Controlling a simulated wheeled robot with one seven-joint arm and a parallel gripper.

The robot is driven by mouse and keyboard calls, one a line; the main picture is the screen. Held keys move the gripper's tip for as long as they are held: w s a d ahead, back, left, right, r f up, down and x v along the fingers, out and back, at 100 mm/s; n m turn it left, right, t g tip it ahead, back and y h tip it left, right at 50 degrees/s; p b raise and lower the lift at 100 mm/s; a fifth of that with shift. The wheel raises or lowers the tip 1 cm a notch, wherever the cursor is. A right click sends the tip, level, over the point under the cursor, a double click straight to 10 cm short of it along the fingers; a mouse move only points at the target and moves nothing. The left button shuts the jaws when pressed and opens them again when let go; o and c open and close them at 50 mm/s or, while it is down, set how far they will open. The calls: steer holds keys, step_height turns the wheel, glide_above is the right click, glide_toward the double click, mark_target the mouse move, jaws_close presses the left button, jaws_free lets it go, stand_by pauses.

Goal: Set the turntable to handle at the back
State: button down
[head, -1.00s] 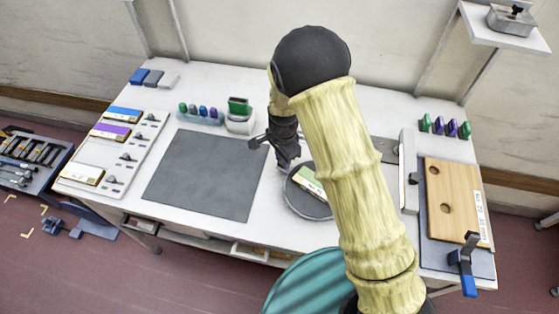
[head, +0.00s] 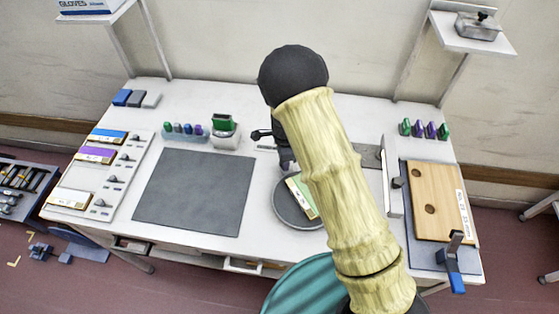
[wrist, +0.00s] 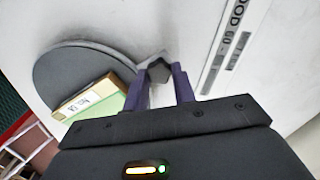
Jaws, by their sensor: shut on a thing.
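The turntable is a grey disc (head: 284,210) on the white bench, right of the dark mat; it also shows at the upper left of the wrist view (wrist: 75,68). A block with a green part and a labelled wood-coloured part (head: 301,198) lies on it, partly hidden by my arm in the head view. The handle, a dark knob (wrist: 158,70) on a pale tab at the disc's edge, is between my gripper's purple fingers (wrist: 159,88). My gripper is shut on it. In the head view my gripper (head: 286,162) is at the disc's back edge, partly covered by my arm.
The dark mat (head: 195,190) lies left of the turntable. Small coloured pieces (head: 186,129) and a green-topped holder (head: 223,130) stand behind it. A wooden board (head: 442,200) with a blue-handled clamp (head: 455,265) is at right. A printed strip (wrist: 235,45) lies near my fingers.

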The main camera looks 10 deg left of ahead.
steer(key=shift+w+d+r+m+p, duration=0.1)
steer(key=shift+w+d+m+p, duration=0.35)
steer(key=shift+d+m, duration=0.55)
steer(key=shift+w+d+m+p, duration=0.2)
steer(key=shift+w+d+m, duration=0.4)
steer(key=shift+d+m, duration=0.35)
steer(key=shift+w+d+m+p, duration=0.15)
steer(key=shift+d+m+p, duration=0.15)
steer(key=shift+d+m, duration=0.65)
steer(key=shift+w+d+m+p, duration=0.15)
steer(key=shift+d+m+p, duration=0.1)
steer(key=shift+d+m, duration=0.65)
steer(key=shift+d, duration=0.15)
steer(key=c, duration=1.1)
jaws_free()
steer(key=shift+c, duration=0.2)
step_height(320, 180, up, 17)
steer(key=b, duration=0.2)
steer(key=shift+r, duration=0.15)
steer(key=shift+s+d, duration=0.1)
